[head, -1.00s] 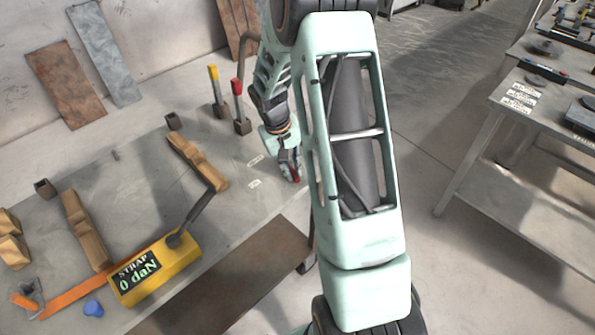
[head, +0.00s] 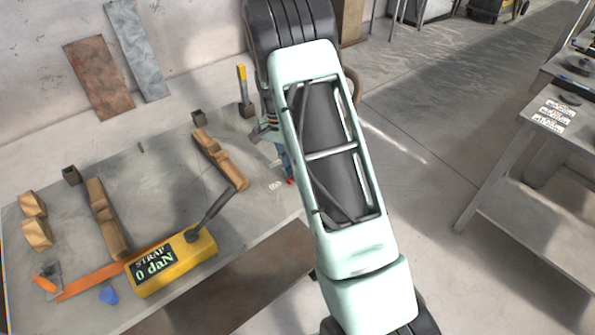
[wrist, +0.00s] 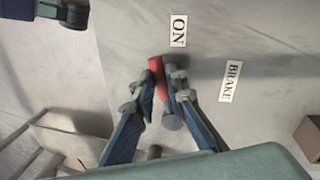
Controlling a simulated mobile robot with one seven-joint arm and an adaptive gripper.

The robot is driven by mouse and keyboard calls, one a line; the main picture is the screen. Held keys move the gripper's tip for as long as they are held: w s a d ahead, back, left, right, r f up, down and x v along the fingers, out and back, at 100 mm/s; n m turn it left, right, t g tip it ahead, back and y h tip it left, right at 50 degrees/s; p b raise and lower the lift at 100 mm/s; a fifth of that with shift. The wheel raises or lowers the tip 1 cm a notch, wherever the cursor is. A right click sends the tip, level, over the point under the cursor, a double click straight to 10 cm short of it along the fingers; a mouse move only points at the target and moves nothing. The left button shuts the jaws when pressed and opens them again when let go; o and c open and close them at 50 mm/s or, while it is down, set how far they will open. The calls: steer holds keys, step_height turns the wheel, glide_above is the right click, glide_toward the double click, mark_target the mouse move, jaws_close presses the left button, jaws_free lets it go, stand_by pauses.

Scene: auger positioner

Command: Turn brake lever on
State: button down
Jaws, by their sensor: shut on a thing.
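The brake lever shows its red end (wrist: 157,68) in the wrist view, beside the white "ON" label (wrist: 177,31). The "BRAKE" label (wrist: 229,82) lies further right. My gripper (wrist: 165,85) is shut on the lever, with one finger on each side just below the red end. A grey round piece (wrist: 172,122) shows between the fingers; how it joins the lever is unclear. My arm hides most of the gripper there.
A yellow-handled lever (head: 242,85) stands upright at the table's back. A yellow strap gauge box (head: 172,265) with a dark lever sits at the front. Wooden blocks (head: 218,158) lie on the table (head: 150,190). Another table (head: 500,160) stands right, across open floor.

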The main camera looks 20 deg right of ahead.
steer(key=shift+w+a+m+p, duration=0.2)
steer(key=shift+w+m, duration=0.25)
steer(key=shift+m, duration=0.3)
steer(key=shift+w+a+m+p, duration=0.2)
steer(key=shift+w+m, duration=0.25)
steer(key=shift+m, duration=0.3)
steer(key=c, duration=1.9)
jaws_free()
steer(key=shift+c, duration=0.2)
step_height(320, 180, up, 12)
steer(key=w, duration=0.2)
steer(key=shift+a, duration=0.4)
steer(key=shift+w, duration=0.2)
